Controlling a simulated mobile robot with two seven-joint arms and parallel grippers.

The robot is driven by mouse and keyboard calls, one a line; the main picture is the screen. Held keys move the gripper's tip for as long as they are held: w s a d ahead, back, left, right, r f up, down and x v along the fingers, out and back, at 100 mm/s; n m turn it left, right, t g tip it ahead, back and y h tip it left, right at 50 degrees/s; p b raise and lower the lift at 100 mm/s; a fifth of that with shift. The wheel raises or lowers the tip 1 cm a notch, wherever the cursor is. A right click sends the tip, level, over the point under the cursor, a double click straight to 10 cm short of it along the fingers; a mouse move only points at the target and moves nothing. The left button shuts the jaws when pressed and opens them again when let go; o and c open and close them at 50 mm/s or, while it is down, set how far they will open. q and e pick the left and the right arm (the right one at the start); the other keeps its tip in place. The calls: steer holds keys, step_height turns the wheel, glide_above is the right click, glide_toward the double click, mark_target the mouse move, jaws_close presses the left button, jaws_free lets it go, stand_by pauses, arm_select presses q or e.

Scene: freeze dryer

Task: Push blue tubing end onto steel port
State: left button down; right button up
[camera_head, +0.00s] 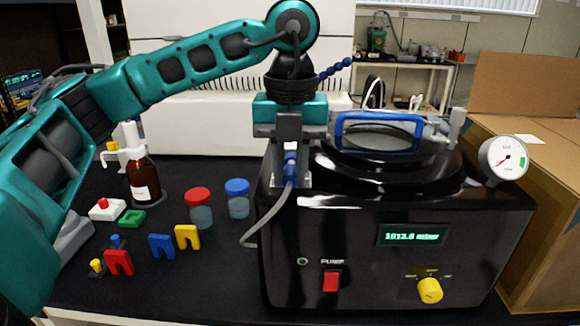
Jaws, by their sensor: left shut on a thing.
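My left gripper (290,165) points down at the left edge of the black freeze dryer (350,235). Its fingers are shut on the blue tubing end (290,172). Grey tubing (268,215) runs down from this end and bends along the dryer's left side. A silver upright fitting (456,125) stands at the back right of the dryer; I cannot tell if it is the steel port. The gripper may hide other fittings, and I cannot tell if the tubing end touches one. My right gripper is not in view.
A blue-framed clear piece (380,132) is close right of the gripper. A gauge (503,158) and cardboard box (545,200) are at the right. A brown bottle (143,178), red-capped jar (199,210), blue-capped jar (238,198) and small coloured parts stand left of the dryer.

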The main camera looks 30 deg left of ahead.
arm_select(q)
steer(key=shift+w+a, duration=0.1)
steer(key=c, duration=0.9)
jaws_free()
step_height(320, 180, up, 13)
steer(key=p, duration=0.3)
steer(key=shift+p, duration=0.3)
steer(key=shift+f, duration=0.1)
